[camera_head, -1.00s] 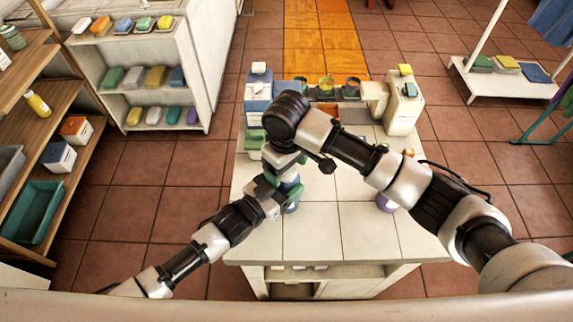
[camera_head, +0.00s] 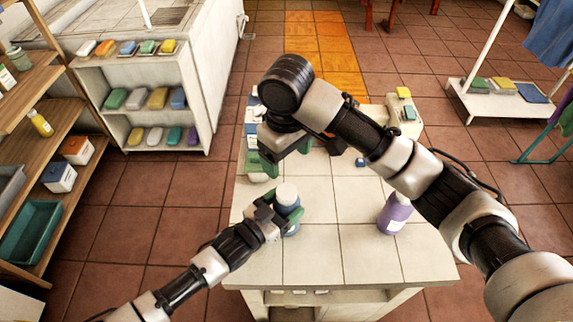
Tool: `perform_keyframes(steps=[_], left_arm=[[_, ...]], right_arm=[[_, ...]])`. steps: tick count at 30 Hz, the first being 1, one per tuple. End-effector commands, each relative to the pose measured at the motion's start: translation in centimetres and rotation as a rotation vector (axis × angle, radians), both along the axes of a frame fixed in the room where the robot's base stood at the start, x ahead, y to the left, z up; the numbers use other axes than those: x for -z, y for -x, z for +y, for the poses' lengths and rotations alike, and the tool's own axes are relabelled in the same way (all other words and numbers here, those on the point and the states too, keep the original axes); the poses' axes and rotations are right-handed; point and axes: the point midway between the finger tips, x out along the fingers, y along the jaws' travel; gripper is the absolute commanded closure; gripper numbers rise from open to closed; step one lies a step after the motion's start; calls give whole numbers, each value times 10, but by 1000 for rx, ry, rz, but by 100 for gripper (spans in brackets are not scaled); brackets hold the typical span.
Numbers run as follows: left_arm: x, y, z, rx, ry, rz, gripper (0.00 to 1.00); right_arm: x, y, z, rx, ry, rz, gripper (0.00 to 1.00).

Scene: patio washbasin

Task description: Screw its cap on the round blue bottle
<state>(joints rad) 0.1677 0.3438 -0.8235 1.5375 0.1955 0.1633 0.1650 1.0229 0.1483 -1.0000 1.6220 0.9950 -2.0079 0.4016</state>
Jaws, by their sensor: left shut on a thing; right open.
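The round blue bottle (camera_head: 291,229) stands upright near the left edge of the white tiled table. My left gripper (camera_head: 284,213) is shut around its body. A pale, rounded top (camera_head: 287,193) shows on the bottle; I cannot tell how tightly it sits. My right gripper (camera_head: 283,156) is open above the table, behind the bottle top and apart from it. Its wrist and arm hide part of the table's back.
A purple bottle (camera_head: 395,214) stands at the table's right. A small blue item (camera_head: 360,162) lies near the middle back. Containers line the back, partly hidden by my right arm. The table's front middle (camera_head: 335,255) is clear.

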Motion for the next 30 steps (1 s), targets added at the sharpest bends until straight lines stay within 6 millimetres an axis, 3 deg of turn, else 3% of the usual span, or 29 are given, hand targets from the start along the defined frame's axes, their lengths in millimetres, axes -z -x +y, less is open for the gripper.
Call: perform_keyframes(steps=[8, 9, 15, 25, 30], left_arm=[[-1, 0, 0, 0, 1, -1, 97], [-1, 0, 0, 0, 1, -1, 29], [0, 0, 0, 0, 1, -1, 1], [1, 3, 4, -1, -1, 1, 1], [3, 22, 21, 1, -1, 3, 1]], right_arm=[[-2, 0, 0, 1, 1, 0, 22], [-2, 0, 0, 1, 1, 1, 22], [-2, 0, 0, 1, 1, 1, 22], [-1, 0, 0, 1, 1, 1, 22], [5, 0, 0, 1, 1, 1, 22]])
